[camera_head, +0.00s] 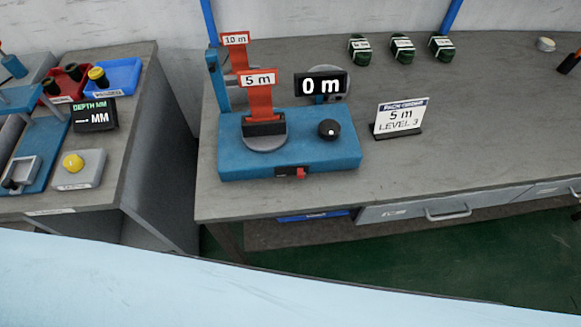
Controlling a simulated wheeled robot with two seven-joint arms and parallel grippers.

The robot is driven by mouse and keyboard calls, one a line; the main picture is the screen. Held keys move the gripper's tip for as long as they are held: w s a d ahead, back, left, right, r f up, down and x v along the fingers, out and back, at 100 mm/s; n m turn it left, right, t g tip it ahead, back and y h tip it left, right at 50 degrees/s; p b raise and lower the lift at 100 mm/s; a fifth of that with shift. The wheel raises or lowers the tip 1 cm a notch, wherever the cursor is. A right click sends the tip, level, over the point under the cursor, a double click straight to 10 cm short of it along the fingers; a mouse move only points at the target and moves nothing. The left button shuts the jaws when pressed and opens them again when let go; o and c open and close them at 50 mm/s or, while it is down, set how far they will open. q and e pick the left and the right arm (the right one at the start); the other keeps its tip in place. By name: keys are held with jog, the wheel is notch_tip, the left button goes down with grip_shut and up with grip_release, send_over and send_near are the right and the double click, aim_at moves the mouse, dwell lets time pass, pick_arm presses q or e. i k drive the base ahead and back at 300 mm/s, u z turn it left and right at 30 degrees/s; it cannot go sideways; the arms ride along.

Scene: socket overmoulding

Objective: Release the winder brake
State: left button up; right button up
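The winder (235,158) is a blue box on the grey bench, with a round grey disc (264,144) on its top left. A red upright plate labelled "5 m" (259,100) stands on the disc in a black block. A black round knob (329,129) sits on the top right. A small red lever or switch (300,173) is at the right end of a black plate on the front face; I cannot tell whether it is the brake or how it is set. The display (320,84) reads "0 m". Neither gripper is in view.
A sign (401,118) reading "5 m LEVEL 3" stands right of the winder. A second red plate labelled "10 m" (236,50) is behind it. Several dark green coils (402,50) lie at the back. A left bench (135,90) holds bins and a yellow button (73,162).

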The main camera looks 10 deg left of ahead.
aim_at(300, 172)
jog(key=u, duration=1.05)
jog(key=k, duration=0.95)
jog(key=z, duration=1.05)
